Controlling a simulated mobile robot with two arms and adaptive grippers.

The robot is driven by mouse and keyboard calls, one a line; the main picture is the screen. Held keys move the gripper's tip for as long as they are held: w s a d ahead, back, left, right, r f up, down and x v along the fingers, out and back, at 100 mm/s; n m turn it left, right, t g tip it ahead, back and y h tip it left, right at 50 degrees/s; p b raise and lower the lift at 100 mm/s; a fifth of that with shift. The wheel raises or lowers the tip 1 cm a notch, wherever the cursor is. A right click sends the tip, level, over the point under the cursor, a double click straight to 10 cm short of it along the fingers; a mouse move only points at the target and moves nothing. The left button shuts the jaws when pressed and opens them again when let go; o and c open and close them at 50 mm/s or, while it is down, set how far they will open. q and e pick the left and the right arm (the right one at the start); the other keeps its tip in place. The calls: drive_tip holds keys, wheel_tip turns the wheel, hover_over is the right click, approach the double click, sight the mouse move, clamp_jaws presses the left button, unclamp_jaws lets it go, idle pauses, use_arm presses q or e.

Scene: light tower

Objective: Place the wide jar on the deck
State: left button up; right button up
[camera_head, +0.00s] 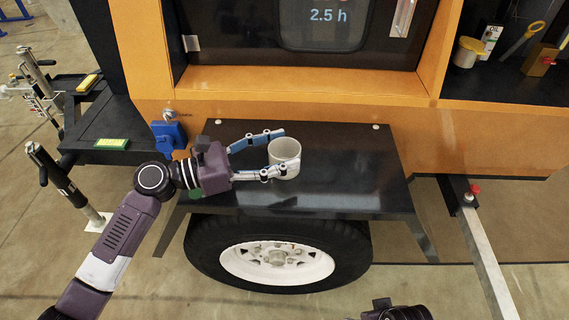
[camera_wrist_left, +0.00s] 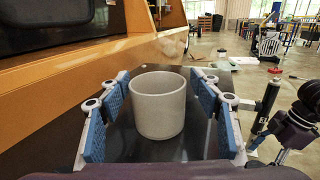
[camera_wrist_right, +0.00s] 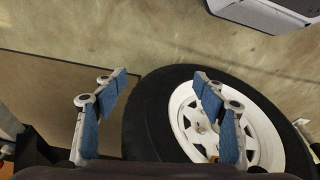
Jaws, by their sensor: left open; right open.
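The wide jar (camera_head: 284,156) is a pale grey, open-topped cylinder. It stands upright on the black deck (camera_head: 340,187) above the wheel. My left gripper (camera_head: 283,150) is open, with one finger on each side of the jar. In the left wrist view the jar (camera_wrist_left: 158,104) stands between the blue finger pads, with a gap on both sides. My right gripper (camera_wrist_right: 165,103) is open and empty. It points down over the floor and the wheel.
A white-rimmed wheel (camera_head: 277,262) sits below the deck. The orange machine wall (camera_head: 300,82) rises behind it. A blue padlock-like part (camera_head: 168,135) is left of the deck. The deck's right half is clear.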

sight(297, 147)
use_arm(q)
drive_tip(key=x, duration=0.4)
drive_tip(key=f+b+x, duration=0.1)
drive_tip(key=x, duration=0.1)
drive_tip(key=shift+w+d, duration=0.3)
drive_tip(key=c, duration=1.3)
use_arm(e)
drive_tip(key=v, duration=0.3)
drive_tip(key=shift+w+r, duration=0.3)
use_arm(q)
drive_tip(key=shift+r, duration=0.1)
